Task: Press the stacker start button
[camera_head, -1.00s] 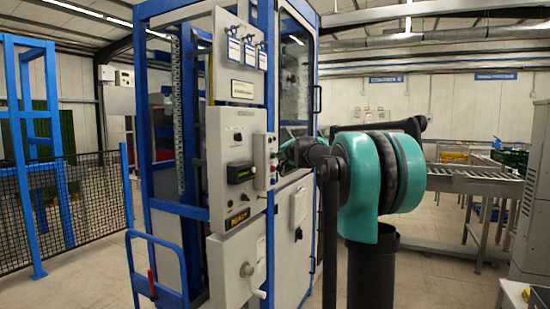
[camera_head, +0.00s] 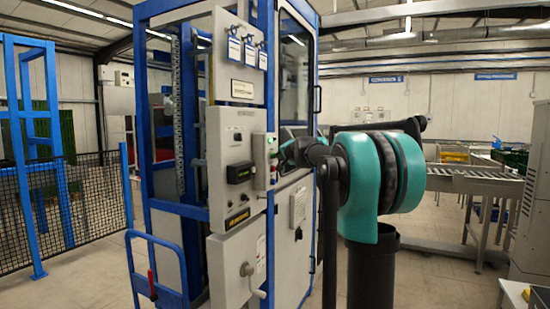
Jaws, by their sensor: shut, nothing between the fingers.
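The stacker's control side is a grey panel (camera_head: 222,150) on a blue-framed cabinet. A small light-grey button box (camera_head: 259,162) is fixed to the panel's right edge. Its right face carries small buttons, with a green one near the top and a red one near the bottom; their labels are too small to read. My gripper (camera_head: 280,156) is shut and empty, close to the right face of this box. It is small in the picture and partly hidden by my arm. I cannot tell whether its tip touches a button.
A dark display (camera_head: 239,172) sits on the panel, and a lower grey box (camera_head: 237,272) hangs beneath it. A blue handrail (camera_head: 157,240) stands at the front left, with a mesh fence (camera_head: 95,205) further left. A roller conveyor (camera_head: 475,182) runs at the right.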

